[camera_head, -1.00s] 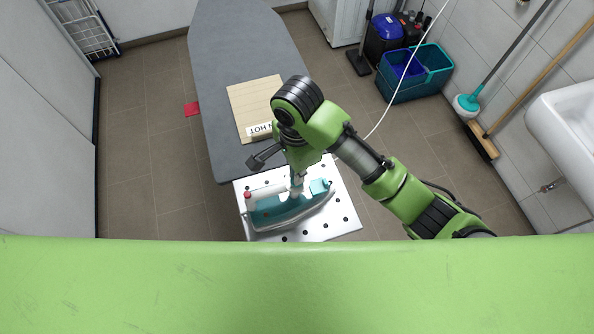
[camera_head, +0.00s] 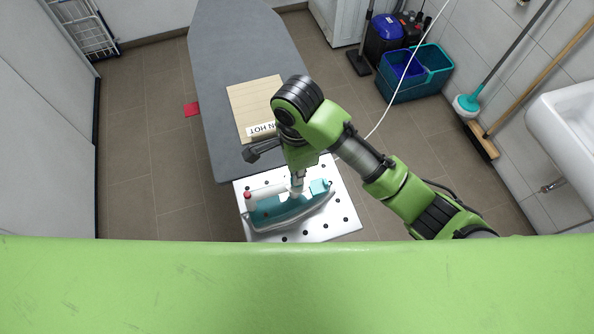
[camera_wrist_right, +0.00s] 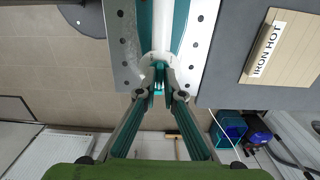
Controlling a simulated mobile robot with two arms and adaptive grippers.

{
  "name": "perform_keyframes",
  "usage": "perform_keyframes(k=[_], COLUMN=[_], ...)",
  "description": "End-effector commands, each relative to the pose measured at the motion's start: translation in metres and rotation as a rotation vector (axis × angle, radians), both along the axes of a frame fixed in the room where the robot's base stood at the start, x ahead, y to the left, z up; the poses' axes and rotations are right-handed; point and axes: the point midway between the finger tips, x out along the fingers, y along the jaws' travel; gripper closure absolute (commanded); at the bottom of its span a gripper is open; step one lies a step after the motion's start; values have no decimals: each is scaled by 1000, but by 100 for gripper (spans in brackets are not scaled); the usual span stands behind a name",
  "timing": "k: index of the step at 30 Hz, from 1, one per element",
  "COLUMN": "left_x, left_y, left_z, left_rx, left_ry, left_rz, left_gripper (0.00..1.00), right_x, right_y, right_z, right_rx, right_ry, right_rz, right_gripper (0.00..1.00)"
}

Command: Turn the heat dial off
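A teal and white iron (camera_head: 275,212) lies on a white perforated rest plate (camera_head: 345,213) at the near end of the ironing board. Its round white heat dial (camera_wrist_right: 151,60) shows in the right wrist view, around my fingertips. My right gripper (camera_head: 297,184) points down onto the iron from above. In the right wrist view my right gripper (camera_wrist_right: 159,78) has its fingertips close together at the dial, seemingly closed on its narrow raised part. The fingers hide most of the dial and any markings. My left gripper is out of view.
The grey ironing board (camera_head: 230,50) carries a wooden panel (camera_head: 250,100) with an "IRON HOT" label. A white cord (camera_head: 405,75) rises right of the board. A teal bucket (camera_head: 432,70), a broom (camera_head: 483,140) and a sink (camera_head: 570,120) stand at right.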

Motion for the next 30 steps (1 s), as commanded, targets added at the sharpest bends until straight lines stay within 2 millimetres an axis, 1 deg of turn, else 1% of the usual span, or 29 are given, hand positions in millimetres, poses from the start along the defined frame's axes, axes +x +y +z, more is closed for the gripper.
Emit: perform_keyframes(k=[11,14,17,20,30], left_x=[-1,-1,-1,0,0], left_y=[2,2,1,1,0], left_z=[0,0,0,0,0], left_rx=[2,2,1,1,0], left_ry=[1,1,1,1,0], left_rz=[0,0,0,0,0], left_gripper=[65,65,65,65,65], right_x=[0,1,2,2,2], right_y=[0,0,0,-1,0], right_z=[0,5,15,30,91], right_rx=[0,1,1,-2,-1], right_ry=[0,-2,-7,-7,-8], right_rz=[2,3,4,4,2], right_gripper=[77,77,77,77,77])
